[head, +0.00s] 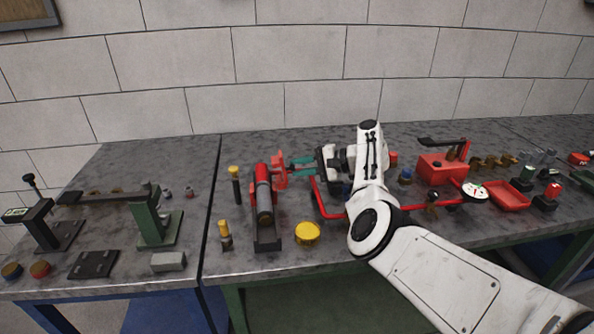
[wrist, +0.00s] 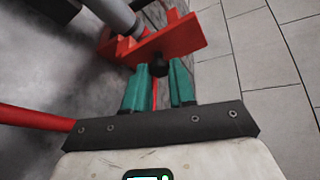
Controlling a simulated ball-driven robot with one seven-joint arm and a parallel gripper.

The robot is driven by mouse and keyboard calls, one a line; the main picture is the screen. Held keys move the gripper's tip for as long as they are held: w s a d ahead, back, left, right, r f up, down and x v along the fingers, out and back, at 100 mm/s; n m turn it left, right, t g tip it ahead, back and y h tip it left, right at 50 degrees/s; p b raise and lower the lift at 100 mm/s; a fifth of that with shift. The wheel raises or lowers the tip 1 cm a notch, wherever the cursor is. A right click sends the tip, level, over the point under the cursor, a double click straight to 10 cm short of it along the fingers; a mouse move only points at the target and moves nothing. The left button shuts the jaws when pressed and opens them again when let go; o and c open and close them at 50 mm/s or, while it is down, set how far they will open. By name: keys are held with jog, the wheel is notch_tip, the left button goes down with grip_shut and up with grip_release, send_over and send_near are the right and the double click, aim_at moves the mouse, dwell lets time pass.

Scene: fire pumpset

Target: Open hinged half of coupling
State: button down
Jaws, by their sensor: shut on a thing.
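A small dark knob (wrist: 158,69) shows at the near side of the plate. My gripper (head: 290,165) reaches in from the right with teal fingers. In the wrist view my gripper (wrist: 157,74) is shut on the dark knob, one finger on each side. The hinge itself is hidden.
A red tubular frame (head: 320,205) lies right of the coupling, beneath my wrist. A yellow cap (head: 307,233) lies in front. Yellow-topped posts (head: 225,235) stand to the left. A green stand (head: 157,222) is further left. A red box (head: 440,168) stands at right.

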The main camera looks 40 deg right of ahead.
jog(key=shift+s+d+f+t+b, duration=0.15)
jog(key=shift+d+f+t+b, duration=0.1)
jog(key=shift+t+b, duration=0.05)
dwell(0.4)
jog(key=c, duration=0.9)
grip_release()
jog(key=shift+y, duration=0.3)
jog(key=shift+c, duration=0.2)
jog(key=v, duration=1)
jog(key=shift+s+d, duration=0.25)
jog(key=shift+r, duration=0.2)
